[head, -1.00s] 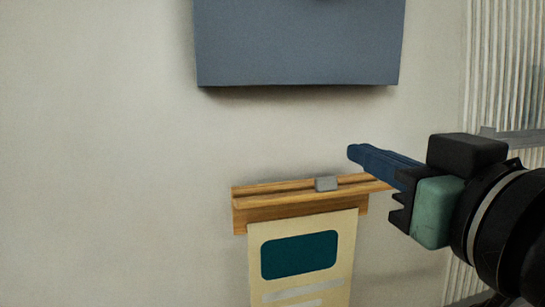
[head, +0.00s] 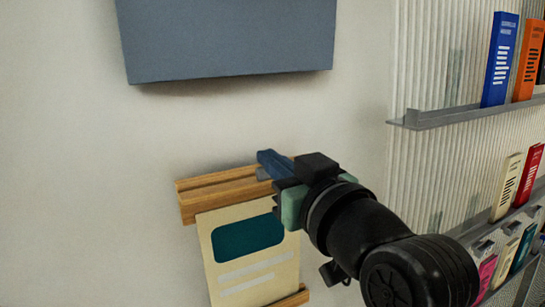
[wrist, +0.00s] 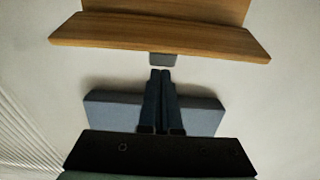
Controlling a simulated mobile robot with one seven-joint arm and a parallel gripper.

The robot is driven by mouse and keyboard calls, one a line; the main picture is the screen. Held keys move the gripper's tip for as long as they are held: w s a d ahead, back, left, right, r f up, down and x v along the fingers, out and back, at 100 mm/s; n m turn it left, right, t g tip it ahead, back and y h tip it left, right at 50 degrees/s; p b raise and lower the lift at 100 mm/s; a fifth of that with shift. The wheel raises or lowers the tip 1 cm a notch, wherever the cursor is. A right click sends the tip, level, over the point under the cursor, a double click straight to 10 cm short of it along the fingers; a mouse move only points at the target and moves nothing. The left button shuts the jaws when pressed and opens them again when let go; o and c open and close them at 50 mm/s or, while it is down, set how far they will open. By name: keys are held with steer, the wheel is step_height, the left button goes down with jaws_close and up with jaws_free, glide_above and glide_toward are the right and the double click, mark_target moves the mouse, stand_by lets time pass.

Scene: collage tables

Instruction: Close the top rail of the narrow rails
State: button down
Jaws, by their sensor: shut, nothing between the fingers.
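The wooden top rail (head: 215,190) is fixed on the wall, with a cream poster (head: 222,262) with a teal patch hanging below it. A small grey tab (head: 263,173) sits on the rail's top, partly hidden by my gripper. My gripper (head: 264,155) is shut and empty, its blue fingertips just above the tab. In the wrist view the rail (wrist: 160,36) crosses the top, the grey tab (wrist: 162,60) sticks out from its edge, and my shut fingertips (wrist: 161,73) are very near it; I cannot tell whether they touch. A lower wooden rail (head: 292,298) shows at the poster's bottom.
A blue-grey panel (head: 230,40) is on the wall above the rail; it also shows behind my fingers in the wrist view (wrist: 205,112). Shelves (head: 450,118) with several books stand on the right. The wall left of the rail is bare.

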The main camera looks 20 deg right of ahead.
steer(key=shift+s+f+b, duration=0.1)
steer(key=shift+f+b, duration=0.05)
steer(key=shift+b, duration=0.15)
steer(key=shift+s+f+t+b, duration=0.1)
steer(key=shift+t+b, duration=0.2)
steer(key=shift+b, duration=0.4)
